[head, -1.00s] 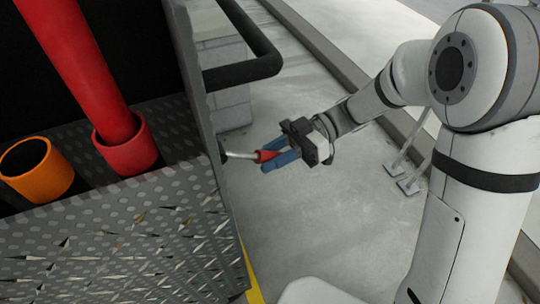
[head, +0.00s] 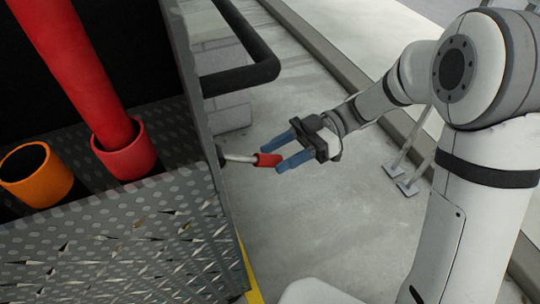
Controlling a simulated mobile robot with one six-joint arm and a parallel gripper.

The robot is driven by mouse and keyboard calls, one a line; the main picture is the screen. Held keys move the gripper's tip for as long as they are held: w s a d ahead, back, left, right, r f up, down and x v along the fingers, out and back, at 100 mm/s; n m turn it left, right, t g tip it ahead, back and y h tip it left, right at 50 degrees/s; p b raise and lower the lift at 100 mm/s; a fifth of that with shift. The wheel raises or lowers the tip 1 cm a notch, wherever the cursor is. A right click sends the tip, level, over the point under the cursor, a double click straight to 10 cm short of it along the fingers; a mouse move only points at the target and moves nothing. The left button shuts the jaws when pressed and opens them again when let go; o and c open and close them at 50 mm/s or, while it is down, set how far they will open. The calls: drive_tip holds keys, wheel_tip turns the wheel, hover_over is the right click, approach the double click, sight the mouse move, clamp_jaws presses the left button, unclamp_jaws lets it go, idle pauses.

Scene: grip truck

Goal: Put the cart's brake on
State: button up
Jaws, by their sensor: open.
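The brake lever (head: 240,158) is a thin metal rod on the side of the cart (head: 120,215). It points right, away from the cart, and ends in a red grip (head: 268,160). My gripper (head: 270,157) has two blue fingers, spread open, pointing left toward the cart. The red grip's end appears between the fingertips, one finger above and one below it in the picture. I cannot tell whether either finger touches the grip.
The cart carries a red tube (head: 75,70) in a red cup (head: 128,152) and an empty orange cup (head: 36,175). A black handle bar (head: 245,75) sticks out above the lever. Grey floor (head: 300,220) is clear below the gripper.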

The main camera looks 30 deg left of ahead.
drive_tip(key=v, duration=0.5)
drive_tip(key=shift+p, duration=0.3)
drive_tip(key=shift+r, duration=0.1)
drive_tip(key=s+d+r+m+t+h+p, duration=0.1)
drive_tip(key=d+r+m+t+h+p, duration=0.3)
drive_tip(key=d+r+m+t+p, duration=0.4)
drive_tip(key=s+d+r+m+t+h+p, duration=0.2)
drive_tip(key=d+r+m+t+h+p, duration=0.2)
drive_tip(key=d+r+m+t+p, duration=0.5)
drive_tip(key=d+r+m+p, duration=0.8)
drive_tip(key=d+m, duration=0.3)
drive_tip(key=d, duration=0.3)
drive_tip(key=shift+r, duration=0.25)
drive_tip(key=shift+c, duration=0.4)
